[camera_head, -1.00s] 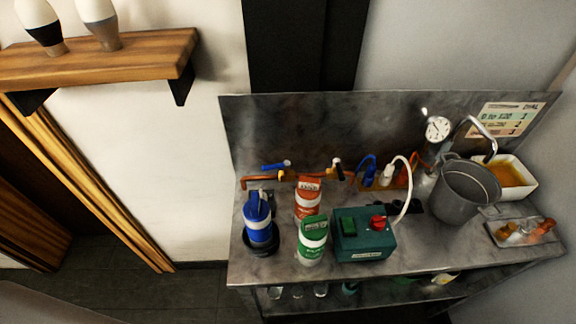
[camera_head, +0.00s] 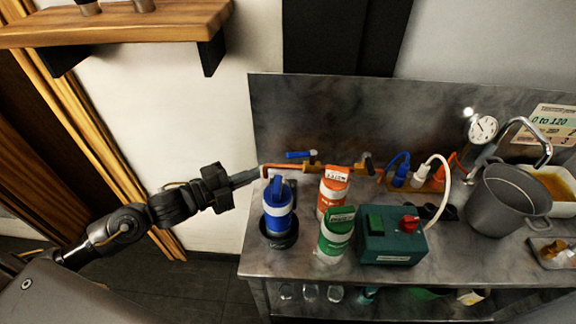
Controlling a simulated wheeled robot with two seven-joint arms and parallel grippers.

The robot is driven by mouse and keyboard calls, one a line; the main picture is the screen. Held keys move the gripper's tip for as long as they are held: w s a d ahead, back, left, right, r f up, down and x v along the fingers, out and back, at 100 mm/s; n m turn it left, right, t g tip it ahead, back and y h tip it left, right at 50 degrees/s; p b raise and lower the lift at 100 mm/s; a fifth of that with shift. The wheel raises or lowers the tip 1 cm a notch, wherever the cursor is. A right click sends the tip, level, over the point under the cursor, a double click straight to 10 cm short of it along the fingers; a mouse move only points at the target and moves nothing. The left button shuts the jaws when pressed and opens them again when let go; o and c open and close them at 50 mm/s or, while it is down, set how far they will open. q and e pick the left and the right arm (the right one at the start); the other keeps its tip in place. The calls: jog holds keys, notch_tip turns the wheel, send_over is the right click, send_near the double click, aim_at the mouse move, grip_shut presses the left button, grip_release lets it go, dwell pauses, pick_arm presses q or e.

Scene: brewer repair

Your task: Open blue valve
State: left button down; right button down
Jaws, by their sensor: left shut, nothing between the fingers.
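The blue valve handle (camera_head: 300,154) lies along the copper pipe (camera_head: 285,169) at the back left of the metal bench. My left arm comes in from the left. My left gripper (camera_head: 246,177) is shut and empty, just off the bench's left edge. Its tips point right, towards the pipe's left end, below and left of the blue handle. A gap shows between gripper and handle. My right gripper is not in view.
A grey pot (camera_head: 498,198) is farther right. A wooden shelf (camera_head: 120,27) hangs upper left.

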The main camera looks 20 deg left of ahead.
pick_arm(q)
notch_tip(320, 180, up, 2)
jog(key=s+d+m, duration=0.1)
jog(key=p, duration=0.3)
send_near(301, 154)
jog(key=shift+h, duration=0.4)
jog(key=x, duration=0.4)
jog(key=shift+d, duration=0.5)
jog(key=shift+w+d+f, duration=0.15)
jog(key=shift+w+d, duration=0.2)
jog(key=shift+w+a+b, duration=0.45)
jog(key=shift+w+a, duration=0.45)
jog(key=shift+a, duration=0.05)
